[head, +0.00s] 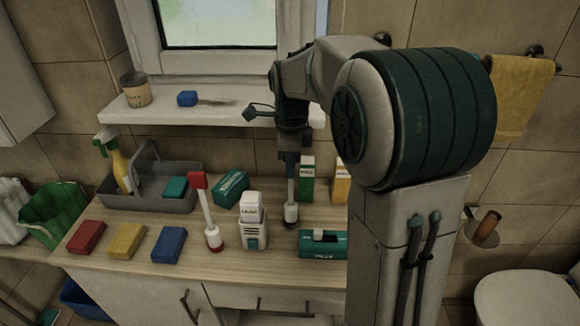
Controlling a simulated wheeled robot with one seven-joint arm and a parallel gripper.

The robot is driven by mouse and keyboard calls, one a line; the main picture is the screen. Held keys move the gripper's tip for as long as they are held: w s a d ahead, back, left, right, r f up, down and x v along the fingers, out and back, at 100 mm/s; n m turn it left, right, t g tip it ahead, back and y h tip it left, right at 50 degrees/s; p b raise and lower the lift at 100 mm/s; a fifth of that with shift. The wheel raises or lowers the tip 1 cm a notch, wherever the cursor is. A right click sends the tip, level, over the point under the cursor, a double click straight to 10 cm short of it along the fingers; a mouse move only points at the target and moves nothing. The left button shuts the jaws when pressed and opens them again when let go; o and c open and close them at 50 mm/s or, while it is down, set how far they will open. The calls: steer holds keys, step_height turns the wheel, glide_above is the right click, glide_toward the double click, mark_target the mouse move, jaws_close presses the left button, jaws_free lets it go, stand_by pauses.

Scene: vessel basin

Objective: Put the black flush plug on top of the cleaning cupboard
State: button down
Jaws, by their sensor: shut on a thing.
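The black flush plug (291,207) has a dark top, a thin pale shaft and a white foot with a black band. My gripper (291,158) is shut on its dark upper end and holds it upright. The fingertips are small and dark, so the exact grip is hard to make out. The cleaning cupboard (275,272) has a light wooden top and pale doors. The plug's foot is over the back right part of this top. I cannot tell whether the foot touches the wood.
A teal box (323,244) lies in front right, and green (307,181) and yellow cartons stand behind. A grey caddy (170,203) and several sponges are left. The windowsill (215,112) overhangs behind.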

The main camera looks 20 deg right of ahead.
steer(key=shift+f, duration=0.7)
steer(key=c, duration=1.4)
jaws_free()
